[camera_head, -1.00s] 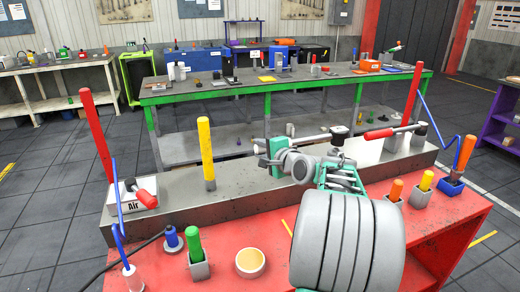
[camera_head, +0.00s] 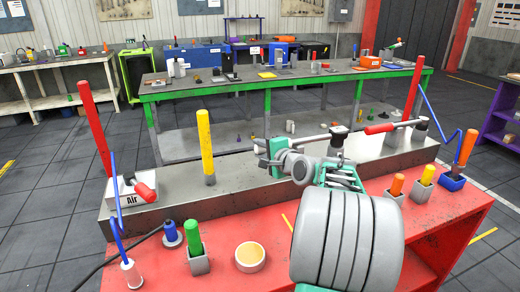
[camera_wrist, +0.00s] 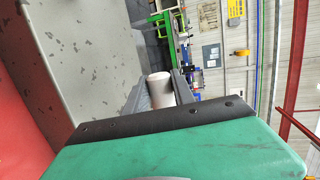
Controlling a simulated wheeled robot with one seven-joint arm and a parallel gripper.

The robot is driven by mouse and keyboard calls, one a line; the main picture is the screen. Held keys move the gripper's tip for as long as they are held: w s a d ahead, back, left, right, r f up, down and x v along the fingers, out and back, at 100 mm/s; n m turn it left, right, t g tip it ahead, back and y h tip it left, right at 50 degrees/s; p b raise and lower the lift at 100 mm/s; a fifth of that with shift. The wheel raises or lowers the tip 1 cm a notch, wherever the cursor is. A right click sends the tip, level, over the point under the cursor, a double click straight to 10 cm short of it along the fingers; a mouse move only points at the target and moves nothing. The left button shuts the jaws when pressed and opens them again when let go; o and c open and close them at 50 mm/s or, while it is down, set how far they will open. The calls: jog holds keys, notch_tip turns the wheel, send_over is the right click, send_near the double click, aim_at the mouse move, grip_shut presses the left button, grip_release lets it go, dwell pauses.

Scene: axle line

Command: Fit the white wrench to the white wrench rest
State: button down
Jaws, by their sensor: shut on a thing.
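My gripper (camera_head: 268,151) is over the grey metal beam, in the middle of the head view. It is shut on the white wrench (camera_head: 308,140), which points right and ends in a dark head (camera_head: 338,131). In the wrist view, a white round part of the wrench (camera_wrist: 160,88) sits between the two grey fingers. My arm hides part of the beam and bench behind it. I cannot make out for certain which fixture is the white wrench rest.
The grey beam (camera_head: 240,192) lies along the red bench (camera_head: 225,268). A yellow post (camera_head: 206,147) and red posts (camera_head: 94,128) stand upright. A white "Air" box (camera_head: 129,192) is at left; a red-handled tool (camera_head: 381,128) is at right. Colored handles stand in holders along the front.

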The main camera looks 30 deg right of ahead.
jog(key=shift+f, duration=0.25)
jog(key=c, duration=1.2)
grip_release()
jog(key=shift+c, duration=0.2)
jog(key=shift+o, duration=1.4)
jog(key=shift+f, duration=0.25)
jog(key=b+v, duration=0.1)
jog(key=v, duration=0.7)
jog(key=shift+w+r, duration=0.1)
jog(key=shift+r, duration=0.05)
